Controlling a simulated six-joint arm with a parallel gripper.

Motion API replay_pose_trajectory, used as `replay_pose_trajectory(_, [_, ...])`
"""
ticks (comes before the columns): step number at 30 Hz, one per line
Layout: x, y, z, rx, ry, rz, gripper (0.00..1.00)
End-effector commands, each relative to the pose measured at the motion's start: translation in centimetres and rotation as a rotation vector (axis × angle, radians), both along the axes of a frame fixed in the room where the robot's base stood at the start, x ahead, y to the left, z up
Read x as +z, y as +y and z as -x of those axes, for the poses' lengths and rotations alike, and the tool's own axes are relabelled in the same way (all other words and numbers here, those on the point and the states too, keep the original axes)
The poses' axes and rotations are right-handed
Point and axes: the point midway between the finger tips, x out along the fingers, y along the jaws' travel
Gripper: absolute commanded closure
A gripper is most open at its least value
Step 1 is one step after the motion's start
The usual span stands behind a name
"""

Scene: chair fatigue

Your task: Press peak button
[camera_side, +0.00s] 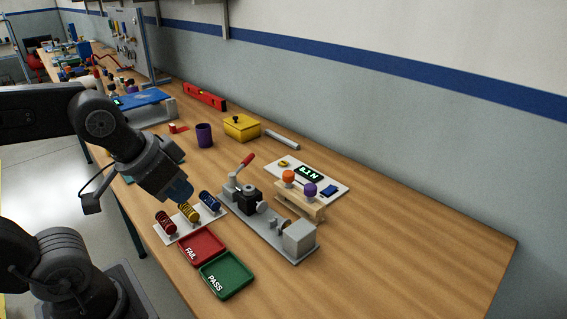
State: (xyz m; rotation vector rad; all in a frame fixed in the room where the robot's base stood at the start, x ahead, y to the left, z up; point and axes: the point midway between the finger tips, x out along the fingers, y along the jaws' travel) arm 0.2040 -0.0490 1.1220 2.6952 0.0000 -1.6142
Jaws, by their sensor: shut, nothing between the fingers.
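A white panel (336,180) lies on the bench right of centre. It carries a dark display (308,173) with green characters ending in N, an orange-yellow button (283,163) at its left and a blue button (329,191) at its front right. The labels are too small to read, so I cannot tell which is the peak button. My gripper (184,198) points down at the left, above or just behind the coloured springs. It is shut and empty, and well apart from the panel. Its fingertips are small and partly unclear against the springs.
A grey spring tester (268,232) with a red lever stands between my gripper and the panel. A wooden stand (301,204) with orange and purple knobs partly hides the panel's front. Red (202,246) and green (227,274) trays lie in front. The bench's right end is clear.

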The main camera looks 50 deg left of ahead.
Motion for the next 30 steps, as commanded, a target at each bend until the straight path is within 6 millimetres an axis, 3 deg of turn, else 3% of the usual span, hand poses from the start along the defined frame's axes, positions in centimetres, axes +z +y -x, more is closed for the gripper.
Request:
replay_pose_trajectory(25, [0.0, 0.0, 0.0, 0.001, 0.0, 0.0, 1.0])
replay_pose_trajectory(30, [0.6, -0.1, -1.3, 0.089, 0.007, 0.07, 1.0])
